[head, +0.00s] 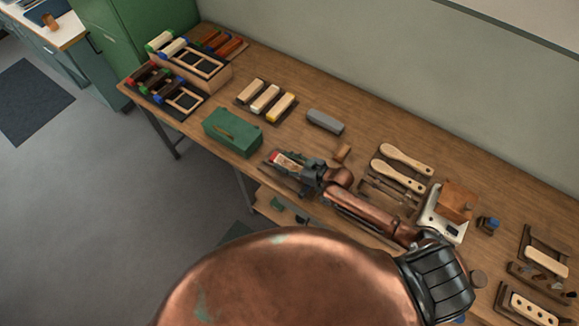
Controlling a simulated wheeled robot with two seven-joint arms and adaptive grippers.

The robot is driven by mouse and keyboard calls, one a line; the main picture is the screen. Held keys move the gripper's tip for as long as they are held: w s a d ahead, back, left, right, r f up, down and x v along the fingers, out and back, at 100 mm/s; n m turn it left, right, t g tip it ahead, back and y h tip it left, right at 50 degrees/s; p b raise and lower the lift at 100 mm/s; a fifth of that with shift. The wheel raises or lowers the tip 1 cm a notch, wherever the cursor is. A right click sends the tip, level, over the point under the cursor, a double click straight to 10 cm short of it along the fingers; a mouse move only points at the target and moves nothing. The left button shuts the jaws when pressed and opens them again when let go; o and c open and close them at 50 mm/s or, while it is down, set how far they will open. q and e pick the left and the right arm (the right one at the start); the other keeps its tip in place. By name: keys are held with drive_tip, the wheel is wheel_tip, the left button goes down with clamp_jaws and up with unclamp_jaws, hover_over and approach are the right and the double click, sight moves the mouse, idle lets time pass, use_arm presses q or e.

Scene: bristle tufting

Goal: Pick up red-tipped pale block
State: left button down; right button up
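The red-tipped pale block (285,158) is between the fingers of my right gripper (280,163), its red end toward the left. The gripper looks closed on it, over the front part of the bench just right of the green box. The fingers hide part of the block, and I cannot tell whether it touches the bench. My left gripper is not in view.
A stepped rack (213,82) with colour-tipped blocks stands at the bench's left end. A green box (232,131), a mat with three pale blocks (265,98) and a grey block (325,122) lie nearby. Wooden paddles (398,175) lie right of my gripper.

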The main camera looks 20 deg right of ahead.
drive_tip(key=c, duration=0.9)
drive_tip(key=shift+c, duration=0.6)
drive_tip(key=shift+r, duration=0.15)
